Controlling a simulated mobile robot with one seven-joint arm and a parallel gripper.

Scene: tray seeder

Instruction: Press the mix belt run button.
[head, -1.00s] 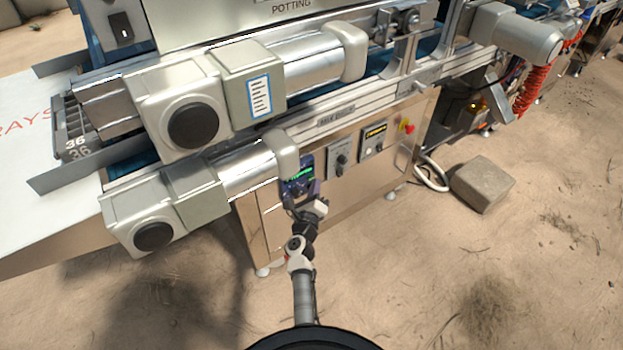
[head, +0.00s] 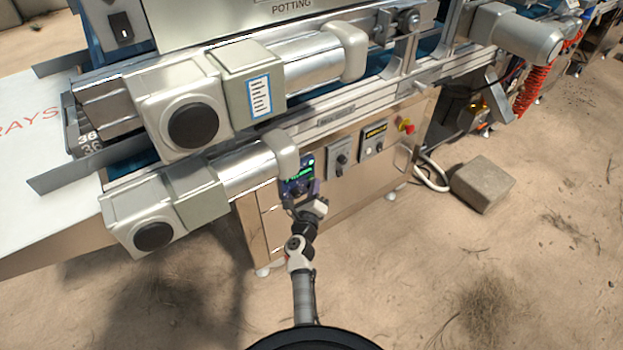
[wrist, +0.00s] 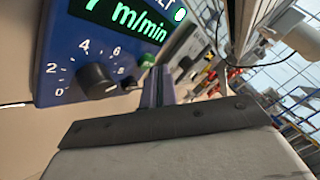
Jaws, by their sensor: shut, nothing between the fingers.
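The blue belt control panel (head: 303,166) is on the front of the metal cabinet, with green lit text. In the wrist view the panel (wrist: 62,50) fills the upper left, its display reading "m/min" beside a partly cut-off digit. A black dial knob (wrist: 97,81) sits below the display. A green button (wrist: 147,60) shows partly, just beyond my fingertips. My gripper (wrist: 157,88) is shut and empty, its tips at the panel's lower right by this button. Contact cannot be told. In the head view my gripper (head: 298,198) is at the panel's lower edge.
A grey motor housing (head: 285,155) juts out just left of the panel. A stone block (head: 483,184) lies on the sandy floor.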

